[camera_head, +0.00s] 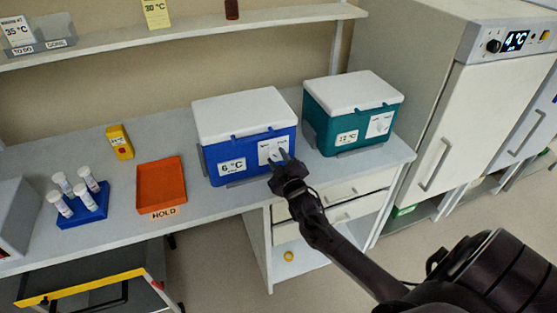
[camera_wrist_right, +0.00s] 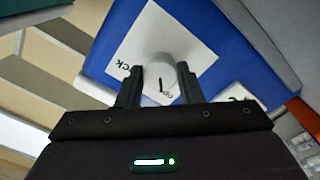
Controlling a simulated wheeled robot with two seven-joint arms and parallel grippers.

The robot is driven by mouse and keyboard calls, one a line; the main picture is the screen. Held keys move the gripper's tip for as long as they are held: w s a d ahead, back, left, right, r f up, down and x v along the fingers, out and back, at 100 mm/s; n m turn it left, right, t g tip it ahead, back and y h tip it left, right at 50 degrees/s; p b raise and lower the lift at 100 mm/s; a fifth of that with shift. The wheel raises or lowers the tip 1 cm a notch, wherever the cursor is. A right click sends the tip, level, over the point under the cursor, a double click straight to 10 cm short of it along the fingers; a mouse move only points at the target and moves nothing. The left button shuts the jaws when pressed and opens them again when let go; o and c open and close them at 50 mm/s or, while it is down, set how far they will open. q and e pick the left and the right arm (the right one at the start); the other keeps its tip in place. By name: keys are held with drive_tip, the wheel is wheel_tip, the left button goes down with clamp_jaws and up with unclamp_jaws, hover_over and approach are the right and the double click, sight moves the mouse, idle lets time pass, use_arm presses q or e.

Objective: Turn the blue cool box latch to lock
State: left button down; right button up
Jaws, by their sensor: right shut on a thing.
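The blue cool box (camera_head: 246,153) stands on the bench with its white lid (camera_head: 240,112) down and a "6 °C" label on its front. A white plate with lettering (camera_wrist_right: 195,30) is on its front face. The latch is a round white knob (camera_wrist_right: 164,72) on that plate, with a dark mark on its face. My right gripper (camera_head: 282,156) is at the plate, and in the right wrist view its two fingers (camera_wrist_right: 158,85) are shut on the knob, one on each side. The gripper partly hides the knob in the head view. My left gripper is not in view.
A teal cool box (camera_head: 352,115) stands to the right of the blue one. An orange tray (camera_head: 162,187), a blue tube rack (camera_head: 83,210) and a yellow device (camera_head: 120,142) are to the left. A tall cabinet (camera_head: 490,110) stands at the right. Bench drawers (camera_head: 340,195) lie below.

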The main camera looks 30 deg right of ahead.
drive_tip(key=m, duration=0.4)
drive_tip(key=shift+m, duration=0.3)
drive_tip(key=m, duration=0.4)
drive_tip(key=shift+a+m, duration=0.1)
drive_tip(key=shift+m, duration=0.2)
drive_tip(key=m, duration=0.4)
drive_tip(key=shift+m, duration=2.1)
drive_tip(key=o, duration=1)
